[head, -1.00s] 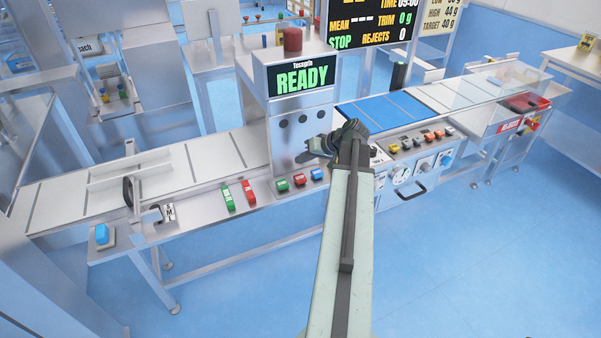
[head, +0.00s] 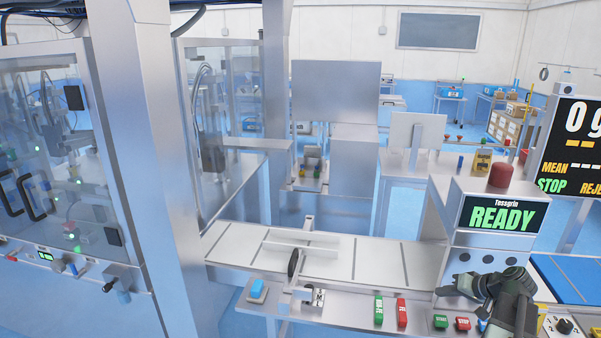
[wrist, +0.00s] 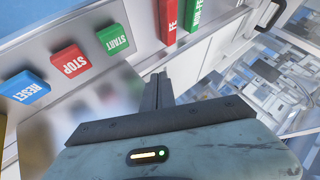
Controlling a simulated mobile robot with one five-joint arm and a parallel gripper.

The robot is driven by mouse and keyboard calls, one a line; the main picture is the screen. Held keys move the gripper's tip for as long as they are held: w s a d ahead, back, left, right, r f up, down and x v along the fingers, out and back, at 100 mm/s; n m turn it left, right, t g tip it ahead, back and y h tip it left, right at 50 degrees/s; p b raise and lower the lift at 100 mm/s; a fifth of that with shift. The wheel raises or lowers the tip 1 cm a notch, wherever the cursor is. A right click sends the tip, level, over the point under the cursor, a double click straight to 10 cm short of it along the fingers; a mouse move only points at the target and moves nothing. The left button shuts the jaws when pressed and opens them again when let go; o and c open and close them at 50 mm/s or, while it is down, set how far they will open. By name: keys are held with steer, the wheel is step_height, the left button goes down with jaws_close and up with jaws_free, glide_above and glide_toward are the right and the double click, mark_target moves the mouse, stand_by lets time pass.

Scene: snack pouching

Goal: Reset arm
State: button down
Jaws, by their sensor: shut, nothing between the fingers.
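My gripper (head: 458,284) is at the lower right of the head view, in front of the checkweigher cabinet (head: 490,242) with its green READY screen (head: 497,216). In the wrist view my gripper (wrist: 158,76) is shut and empty, its fingers pressed together. A green START button (wrist: 114,39), a red STOP button (wrist: 70,60) and a blue RESET button (wrist: 24,87) lie to its upper left. The fingertips look apart from the buttons, though the exact gap is hard to tell. In the head view my arm partly hides the blue button.
The conveyor (head: 335,262) runs left from the cabinet, with green (head: 379,310) and red (head: 401,312) rocker switches on its front. A blue button box (head: 257,291) is near its left end. A glass-fronted machine (head: 60,170) and a steel post (head: 150,160) stand at left.

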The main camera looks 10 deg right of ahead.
steer(key=w+a+n+g+y, duration=0.1)
steer(key=w+a+n, duration=0.15)
steer(key=a, duration=0.55)
steer(key=w+a+n+g+y, duration=0.1)
steer(key=w+a, duration=0.3)
steer(key=a, duration=0.3)
steer(key=a+f+n+g+p, duration=0.1)
steer(key=a+n+g+p, duration=0.15)
steer(key=a, duration=1.85)
steer(key=s+a+f+n+g+h, duration=0.2)
steer(key=s+a+g, duration=0.15)
steer(key=a, duration=0.45)
steer(key=s+d+m+h, duration=0.3)
steer(key=s+d, duration=0.1)
steer(key=s, duration=0.1)
steer(key=shift+s+d+f+g+p, duration=0.15)
steer(key=shift+s+f+g+p, duration=0.1)
steer(key=shift+f+g+p, duration=0.1)
